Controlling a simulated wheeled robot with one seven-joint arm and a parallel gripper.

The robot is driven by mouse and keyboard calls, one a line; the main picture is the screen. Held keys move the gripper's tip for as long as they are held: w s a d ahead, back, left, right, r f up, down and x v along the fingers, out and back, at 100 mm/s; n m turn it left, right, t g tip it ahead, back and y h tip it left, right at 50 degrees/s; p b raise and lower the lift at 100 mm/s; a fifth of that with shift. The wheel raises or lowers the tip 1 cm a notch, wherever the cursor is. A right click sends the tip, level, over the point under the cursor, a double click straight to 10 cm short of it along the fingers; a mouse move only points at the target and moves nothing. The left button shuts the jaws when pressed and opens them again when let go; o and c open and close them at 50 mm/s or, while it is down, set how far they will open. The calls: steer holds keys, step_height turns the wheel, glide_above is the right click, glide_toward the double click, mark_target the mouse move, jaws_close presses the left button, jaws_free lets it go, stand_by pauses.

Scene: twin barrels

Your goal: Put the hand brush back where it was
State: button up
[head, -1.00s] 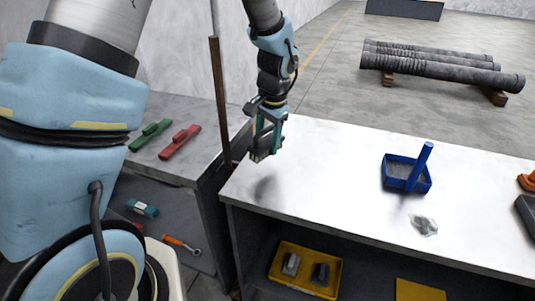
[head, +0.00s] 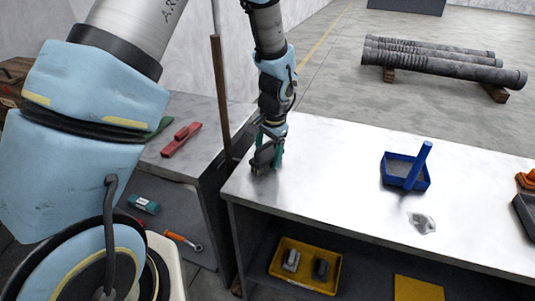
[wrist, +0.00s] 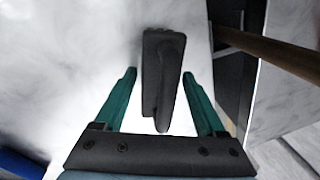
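The hand brush, a dark grey block with a raised handle, lies at the left end of the white-topped workbench (head: 330,185). In the wrist view the brush (wrist: 162,75) is between my two teal fingers, with white bench top around it. My gripper (wrist: 159,75) is open, with a visible gap to the left of the brush and a narrow one to the right. In the head view my gripper (head: 267,163) points down low over the bench, and the brush is mostly hidden among the fingers, so contact with the top is hard to judge.
A wooden pole (head: 221,100) stands by the bench's left end. A grey side table (head: 195,165) holds a red tool (head: 181,139) and a green one, partly hidden. A blue dustpan-like tray (head: 398,172) and a debris patch (head: 422,223) lie right on the bench.

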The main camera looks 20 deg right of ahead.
mark_target(272, 157)
steer(key=shift+o, duration=0.8)
steer(key=shift+r, duration=0.2)
step_height(272, 157, up, 12)
steer(key=s+b, duration=0.2)
steer(key=s+a+n, duration=0.2)
steer(key=a+n, duration=1)
steer(key=a, duration=1.8)
steer(key=shift+a+f+h, duration=0.2)
steer(key=shift+f+h, duration=0.1)
steer(key=shift+h, duration=0.1)
